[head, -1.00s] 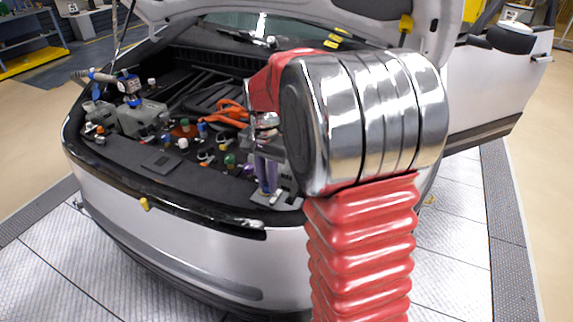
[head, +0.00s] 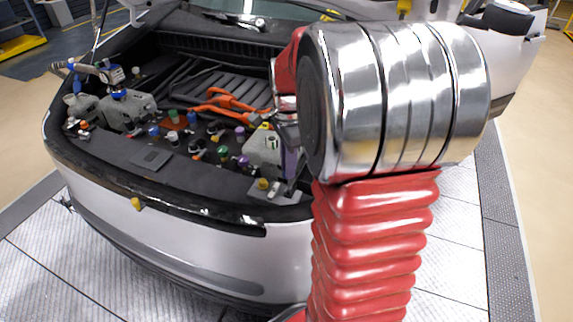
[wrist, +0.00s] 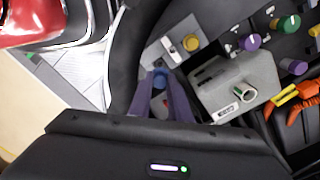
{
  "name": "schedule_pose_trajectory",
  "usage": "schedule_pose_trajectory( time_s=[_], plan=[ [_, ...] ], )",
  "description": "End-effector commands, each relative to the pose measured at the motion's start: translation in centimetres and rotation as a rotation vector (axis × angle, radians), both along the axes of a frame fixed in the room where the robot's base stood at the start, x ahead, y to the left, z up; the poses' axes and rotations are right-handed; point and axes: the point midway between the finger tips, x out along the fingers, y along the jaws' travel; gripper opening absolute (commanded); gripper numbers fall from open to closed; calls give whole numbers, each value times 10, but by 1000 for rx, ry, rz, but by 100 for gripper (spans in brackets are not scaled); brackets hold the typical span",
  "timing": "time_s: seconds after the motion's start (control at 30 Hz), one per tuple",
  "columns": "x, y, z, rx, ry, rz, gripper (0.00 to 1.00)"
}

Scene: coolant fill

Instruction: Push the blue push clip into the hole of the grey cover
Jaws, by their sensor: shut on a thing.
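My gripper (wrist: 163,84) has two purple fingers and is shut on the small blue push clip (wrist: 160,78), which shows between the fingertips in the wrist view. The light grey cover (wrist: 155,53) lies just beyond the fingertips, with a yellow knob (wrist: 192,43) on it. The cover also shows in the head view (head: 281,190), at the front right edge of the engine bay. There my gripper (head: 292,180) is beside the cover's right part, mostly hidden by my arm. The blue clip is hidden in the head view. I cannot make out the hole or whether the clip touches the cover.
A pale grey reservoir (wrist: 235,85) with an open neck stands close to the right of my fingers in the wrist view. Several coloured caps and orange cables (head: 235,101) fill the bay. The black front rim (head: 185,208) runs along the near edge.

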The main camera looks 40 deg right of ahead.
Motion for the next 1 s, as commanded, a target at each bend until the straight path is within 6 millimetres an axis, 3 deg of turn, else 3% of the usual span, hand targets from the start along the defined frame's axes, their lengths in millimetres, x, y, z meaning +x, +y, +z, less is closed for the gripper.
schedule_pose_trajectory(
  time_s=[0.27, 1.0],
  plan=[
    [-1, 1, -3, 0, 1, -4, 0],
    [1, 2, -52, 0, 1, 2, 0]
  ],
)
